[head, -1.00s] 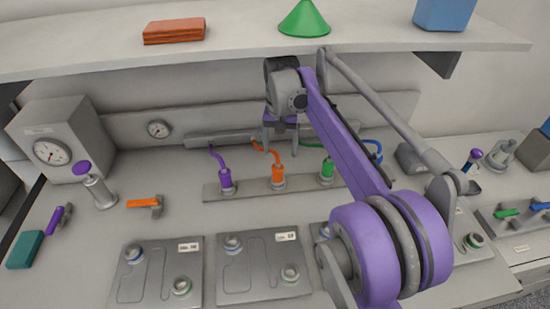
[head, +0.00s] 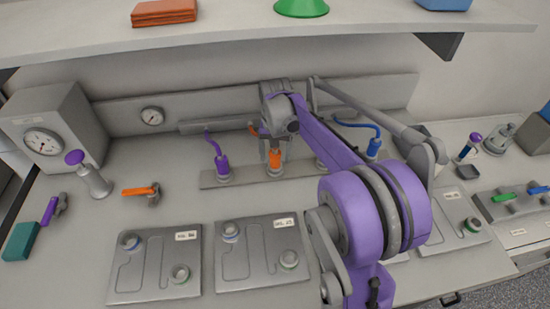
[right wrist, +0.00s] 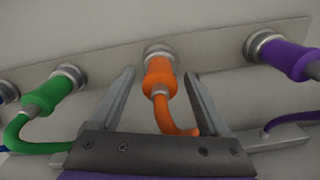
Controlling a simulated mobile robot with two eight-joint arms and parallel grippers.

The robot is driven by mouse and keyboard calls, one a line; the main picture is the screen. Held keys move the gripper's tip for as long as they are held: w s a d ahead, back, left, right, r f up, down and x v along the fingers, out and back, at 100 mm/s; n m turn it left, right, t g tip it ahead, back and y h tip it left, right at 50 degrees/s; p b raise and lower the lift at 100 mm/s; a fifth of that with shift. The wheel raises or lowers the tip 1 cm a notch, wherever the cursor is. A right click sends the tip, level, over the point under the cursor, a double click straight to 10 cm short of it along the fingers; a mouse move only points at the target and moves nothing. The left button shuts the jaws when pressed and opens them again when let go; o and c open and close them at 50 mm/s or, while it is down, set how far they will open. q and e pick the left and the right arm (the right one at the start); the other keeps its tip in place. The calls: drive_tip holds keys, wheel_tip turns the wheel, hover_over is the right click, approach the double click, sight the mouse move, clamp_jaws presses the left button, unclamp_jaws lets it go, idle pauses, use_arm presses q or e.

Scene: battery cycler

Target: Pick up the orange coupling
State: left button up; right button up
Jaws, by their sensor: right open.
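The orange coupling (head: 274,158) stands in a metal collar on the grey strip at the back of the bench, between a purple coupling (head: 222,165) and a mostly hidden green one. In the right wrist view the orange coupling (right wrist: 159,77) has a silver collar at its top and an orange hose curving down. My right gripper (head: 275,150) is at the orange coupling. Its two fingers (right wrist: 160,82) are open, one on each side of it, with visible gaps. In the head view my gripper and arm partly cover the coupling and hide most of the green one. My left gripper is not seen.
The green coupling (right wrist: 52,93) and purple coupling (right wrist: 284,57) flank the orange one in the right wrist view. A blue coupling (head: 374,148) stands at the strip's right end. Flat grey plates (head: 155,285) lie in front. A shelf (head: 225,39) overhangs the back.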

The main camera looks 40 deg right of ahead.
drive_tip(key=shift+f, duration=0.25)
clamp_jaws()
drive_tip(key=shift+r, duration=0.15)
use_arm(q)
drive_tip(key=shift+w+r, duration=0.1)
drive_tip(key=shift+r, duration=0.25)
use_arm(e)
wheel_tip(320, 180, up, 10)
drive_tip(key=shift+f, duration=0.1)
idle(0.3)
drive_tip(key=c, duration=0.8)
unclamp_jaws()
clamp_jaws()
